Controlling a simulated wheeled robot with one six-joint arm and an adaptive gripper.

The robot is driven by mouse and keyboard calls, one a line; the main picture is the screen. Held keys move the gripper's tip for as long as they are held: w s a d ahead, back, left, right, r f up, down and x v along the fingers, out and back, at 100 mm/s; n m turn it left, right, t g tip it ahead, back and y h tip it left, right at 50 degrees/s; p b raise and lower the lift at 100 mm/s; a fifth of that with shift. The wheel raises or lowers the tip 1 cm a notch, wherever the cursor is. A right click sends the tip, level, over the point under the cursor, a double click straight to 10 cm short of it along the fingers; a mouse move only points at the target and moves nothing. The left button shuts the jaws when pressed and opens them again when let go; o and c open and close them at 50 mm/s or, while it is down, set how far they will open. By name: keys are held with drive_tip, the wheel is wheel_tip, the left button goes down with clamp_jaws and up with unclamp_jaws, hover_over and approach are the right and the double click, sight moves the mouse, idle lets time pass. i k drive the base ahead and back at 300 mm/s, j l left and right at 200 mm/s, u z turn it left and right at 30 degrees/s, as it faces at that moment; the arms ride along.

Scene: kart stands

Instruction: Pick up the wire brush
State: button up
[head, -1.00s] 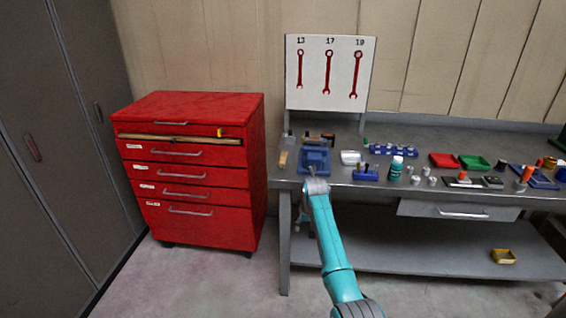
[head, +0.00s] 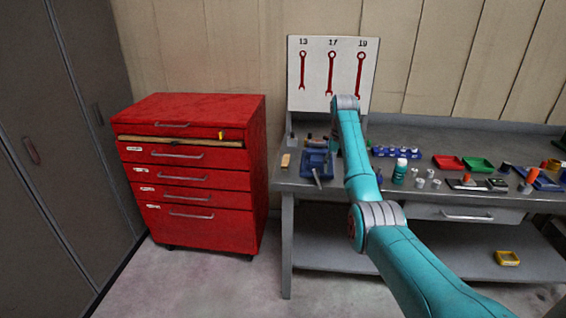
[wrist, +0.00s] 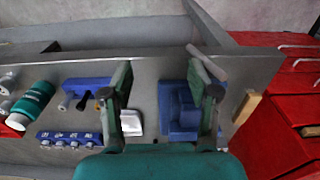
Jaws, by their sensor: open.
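A tan, wooden-looking piece (head: 285,160) lies at the bench's left front corner. It may be the wire brush, but no bristles can be made out. In the wrist view it shows as a tan block (wrist: 247,107) near the bench edge, right of my gripper. My gripper (wrist: 163,88) is open, with its two fingers wide apart above the bench and nothing held between them. A blue vise-like tool (wrist: 186,112) lies below, partly behind the right finger. In the head view my arm hides the gripper.
The blue vise-like tool (head: 316,162) has a grey bar pointing forward. Small dark items stand behind it. A teal bottle (head: 400,171), a blue socket rack (head: 397,152) and red and green trays (head: 462,162) stand to the right. A red drawer cabinet (head: 200,180) stands left of the bench.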

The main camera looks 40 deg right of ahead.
sight(284, 165)
drive_tip(key=i+l, duration=0.1)
drive_tip(key=i, duration=1)
